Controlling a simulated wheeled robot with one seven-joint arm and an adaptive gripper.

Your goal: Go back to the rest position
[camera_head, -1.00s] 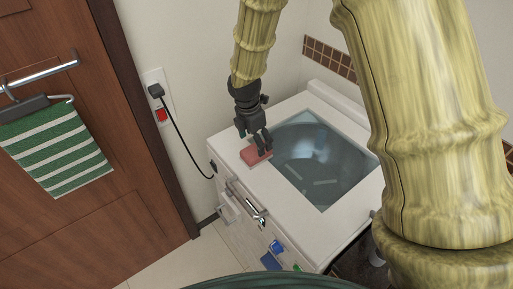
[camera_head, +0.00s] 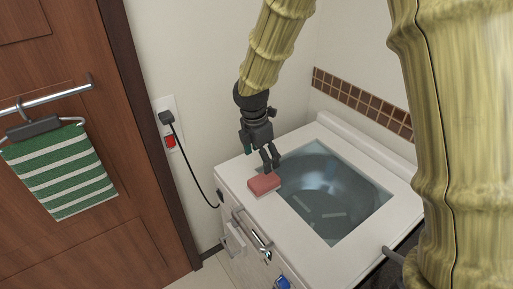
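My gripper (camera_head: 271,166) is at the end of my bamboo-textured arm, pointing down above the left edge of the basin. Its fingertips are just above and behind a pink-red block, perhaps a sponge (camera_head: 264,184), which lies on the white counter's left rim. The gripper looks empty and apart from the block. A small gap seems to show between its fingers, but the view is too small to tell how far they are open.
The white counter (camera_head: 346,253) holds a glass-like basin (camera_head: 330,190). A wall socket with a black plug (camera_head: 167,118) and cord is to the left. A striped green towel (camera_head: 62,175) hangs on the wooden door (camera_head: 150,215). Handles (camera_head: 252,235) stick out from the counter's front.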

